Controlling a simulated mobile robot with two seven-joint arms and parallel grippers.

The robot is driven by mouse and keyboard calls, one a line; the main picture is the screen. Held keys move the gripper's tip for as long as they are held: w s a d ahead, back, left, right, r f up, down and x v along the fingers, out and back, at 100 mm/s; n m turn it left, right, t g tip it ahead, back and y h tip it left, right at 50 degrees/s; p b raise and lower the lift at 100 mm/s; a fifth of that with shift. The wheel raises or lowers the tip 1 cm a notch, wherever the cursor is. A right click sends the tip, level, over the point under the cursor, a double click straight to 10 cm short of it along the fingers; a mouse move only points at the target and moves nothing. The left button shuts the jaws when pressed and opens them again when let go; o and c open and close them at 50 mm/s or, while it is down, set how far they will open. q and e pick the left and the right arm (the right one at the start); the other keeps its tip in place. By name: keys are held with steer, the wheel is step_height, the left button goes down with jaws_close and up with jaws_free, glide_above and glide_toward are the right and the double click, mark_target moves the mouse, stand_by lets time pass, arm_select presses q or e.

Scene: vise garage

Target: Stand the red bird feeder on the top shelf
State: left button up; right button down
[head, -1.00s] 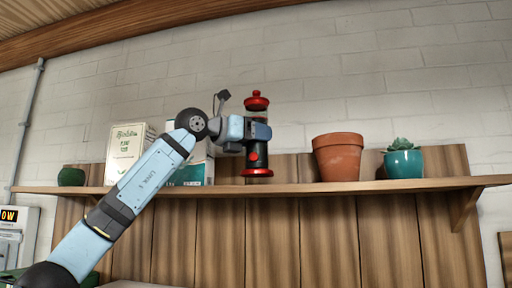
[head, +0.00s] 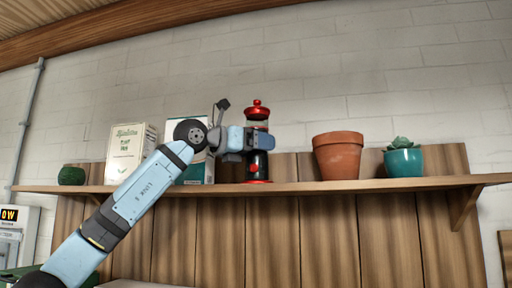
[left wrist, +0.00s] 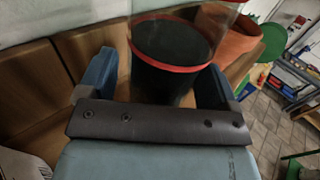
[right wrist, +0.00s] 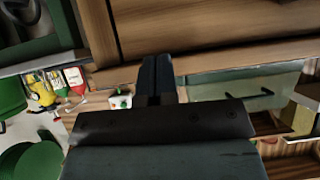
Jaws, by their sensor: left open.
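The red bird feeder (head: 257,111), with a red lid, clear upper part, dark body and red base, stands upright on the top shelf (head: 300,188) in the head view. My left gripper (head: 262,139) is at its middle and hides part of it. In the left wrist view the feeder (left wrist: 170,45) is between the two spread fingers of my left gripper (left wrist: 157,82), with gaps visible beside it. My right gripper (right wrist: 156,78) shows only in the right wrist view, its fingers together with nothing visible between them.
Left of the feeder on the shelf are a green ball-like plant (head: 71,176), a cream box (head: 128,153) and a white-teal box (head: 187,130), partly behind my arm. Right of it are a terracotta pot (head: 338,156) and a teal succulent pot (head: 403,161), with some free shelf between.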

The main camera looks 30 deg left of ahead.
arm_select(q)
steer(key=shift+r, duration=0.25)
steer(key=shift+s+a+f, duration=0.1)
steer(key=shift+s+a, duration=0.1)
steer(key=shift+s, duration=0.05)
steer(key=b+v, duration=0.2)
steer(key=v, duration=0.9)
steer(key=shift+s+b, duration=0.2)
steer(key=shift+b, duration=0.1)
steer(key=shift+a, duration=0.1)
